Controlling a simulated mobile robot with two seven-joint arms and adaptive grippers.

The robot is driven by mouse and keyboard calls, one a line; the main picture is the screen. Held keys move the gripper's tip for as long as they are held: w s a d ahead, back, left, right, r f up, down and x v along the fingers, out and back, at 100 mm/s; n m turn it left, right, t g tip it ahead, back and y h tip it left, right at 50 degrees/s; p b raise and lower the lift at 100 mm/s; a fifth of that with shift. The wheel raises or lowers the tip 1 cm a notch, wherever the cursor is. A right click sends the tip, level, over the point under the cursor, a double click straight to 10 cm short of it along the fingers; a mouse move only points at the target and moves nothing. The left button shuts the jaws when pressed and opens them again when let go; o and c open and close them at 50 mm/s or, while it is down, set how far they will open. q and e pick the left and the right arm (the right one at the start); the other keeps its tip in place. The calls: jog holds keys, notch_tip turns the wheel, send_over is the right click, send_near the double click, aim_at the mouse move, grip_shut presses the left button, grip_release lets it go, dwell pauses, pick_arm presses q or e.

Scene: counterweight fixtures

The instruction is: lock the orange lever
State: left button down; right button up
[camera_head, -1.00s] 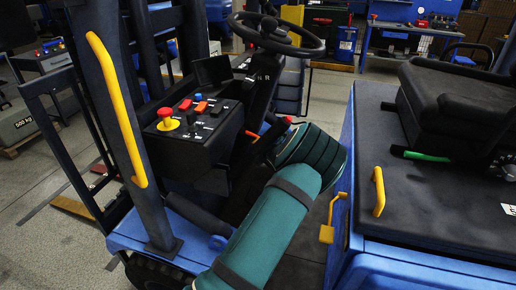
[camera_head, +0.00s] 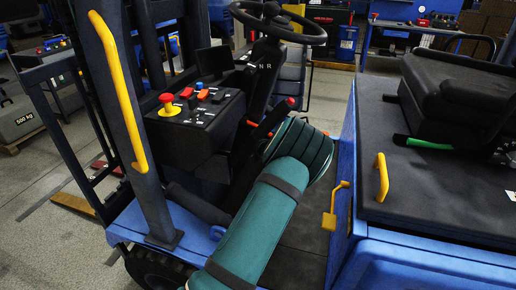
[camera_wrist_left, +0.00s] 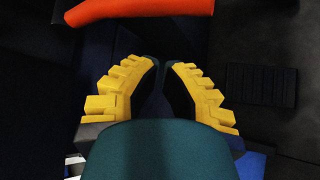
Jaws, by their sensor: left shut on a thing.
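The orange lever shows as short orange pieces (camera_head: 253,124) beside the steering column, just left of my left arm's wrist. In the left wrist view an orange bar (camera_wrist_left: 140,9) crosses the top, beyond the fingertips. My left gripper (camera_wrist_left: 161,66) has yellow ridged pads that come close together below that bar. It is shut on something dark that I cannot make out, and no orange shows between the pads. In the head view my teal left arm hides this gripper. My right gripper is in neither view.
A control panel (camera_head: 196,108) with a red mushroom button (camera_head: 167,104) stands left of the lever. A black rod with a red knob (camera_head: 291,102) and the steering wheel (camera_head: 276,22) are close by. A blue-sided seat unit (camera_head: 340,208) with a yellow handle (camera_head: 381,177) stands on the right.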

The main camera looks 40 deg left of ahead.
pick_arm(q)
jog(key=s+d+r+p, duration=0.1)
jog(key=s+d+r, duration=0.4)
jog(key=s+r, duration=0.1)
jog(key=shift+p, duration=0.35)
jog(key=shift+d, duration=0.1)
jog(key=s+d+f+m+g+h, duration=0.1)
jog(key=s+d+f+m+h, duration=0.4)
jog(key=d+f+m, duration=0.5)
jog(key=s+d+f+m+g+h, duration=0.1)
jog(key=s+d+f+m+h, duration=0.2)
jog(key=s+d+f+m, duration=0.6)
jog(key=s+d+f+m+g+h, duration=0.1)
jog(key=s+d+f+m+h, duration=0.1)
jog(key=s+d+m, duration=0.5)
jog(key=s+d+f+m+g+h, duration=0.2)
jog(key=s+d+f+m+h, duration=0.1)
jog(key=s+d+m, duration=0.4)
jog(key=shift+s+d+g+h, duration=0.25)
jog(key=shift+d+h, duration=0.25)
jog(key=shift+h, duration=0.3)
